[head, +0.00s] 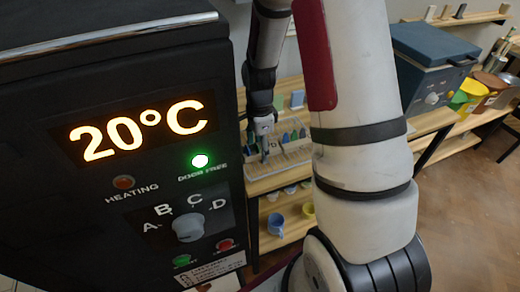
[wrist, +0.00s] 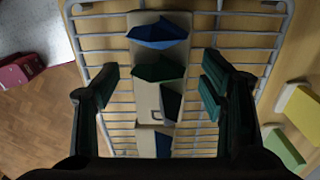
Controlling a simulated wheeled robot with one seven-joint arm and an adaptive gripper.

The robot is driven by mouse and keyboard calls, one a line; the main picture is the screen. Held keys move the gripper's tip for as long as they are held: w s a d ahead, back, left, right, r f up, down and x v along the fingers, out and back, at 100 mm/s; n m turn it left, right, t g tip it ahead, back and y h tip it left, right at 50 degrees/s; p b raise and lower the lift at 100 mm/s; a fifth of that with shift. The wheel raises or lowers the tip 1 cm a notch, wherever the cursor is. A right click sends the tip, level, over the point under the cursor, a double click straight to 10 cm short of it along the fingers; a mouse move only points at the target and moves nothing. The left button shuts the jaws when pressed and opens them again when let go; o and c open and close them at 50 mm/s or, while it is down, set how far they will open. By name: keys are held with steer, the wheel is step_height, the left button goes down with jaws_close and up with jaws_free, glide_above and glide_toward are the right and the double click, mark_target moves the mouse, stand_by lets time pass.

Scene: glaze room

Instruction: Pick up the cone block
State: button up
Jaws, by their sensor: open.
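The cone block (wrist: 145,92) is a long beige strip lying on a wire rack, with blue and dark green cones (wrist: 158,33) on it. In the wrist view it runs up the middle between the two fingers of my gripper (wrist: 158,84). The gripper is open, with a gap on each side of the strip. A seam near the lower part may mark a second piece; I cannot tell. In the head view my gripper (head: 265,152) is small and points down at the rack, beside a row of small blue and green cones (head: 293,136).
The wire rack (wrist: 95,37) rests on a wooden shelf. A dark kiln (head: 150,60) reading 20°C fills the head view's left. Cups (head: 275,224) stand on the lower shelf.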

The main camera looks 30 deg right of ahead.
steer(key=shift+c, duration=0.6)
steer(key=c, duration=1.2)
